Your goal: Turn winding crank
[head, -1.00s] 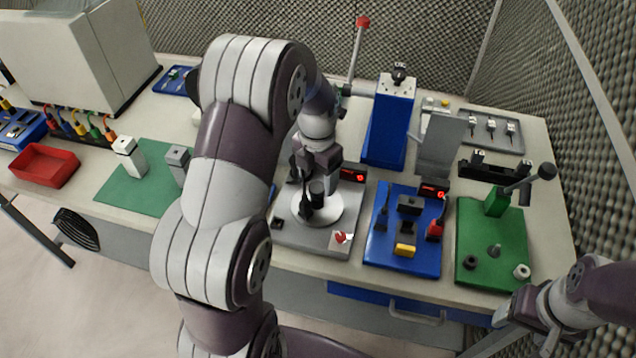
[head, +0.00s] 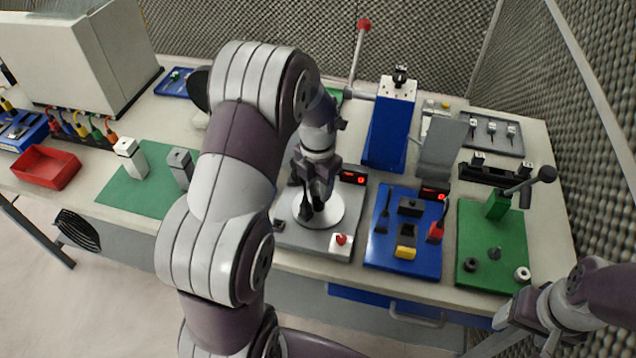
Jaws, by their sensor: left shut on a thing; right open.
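A white disc (head: 335,208) sits on a grey base plate (head: 318,240) in the middle of the bench. My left gripper (head: 312,203) points down over the disc with its fingers shut on a dark upright part, which I take to be the crank's knob. The fingers mostly hide that part, and the crank arm cannot be made out. A red button (head: 341,239) is at the plate's front right corner, and a small red-lit display (head: 352,178) stands behind the disc. My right gripper (head: 507,328) is open and empty at the lower right, off the bench's front edge.
A blue board (head: 378,258) with a yellow block is right of the plate. Beyond it, a green board (head: 478,220) carries a lever with a black knob. A blue press (head: 388,135) with a red-tipped lever stands behind. A green mat (head: 140,190) lies left.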

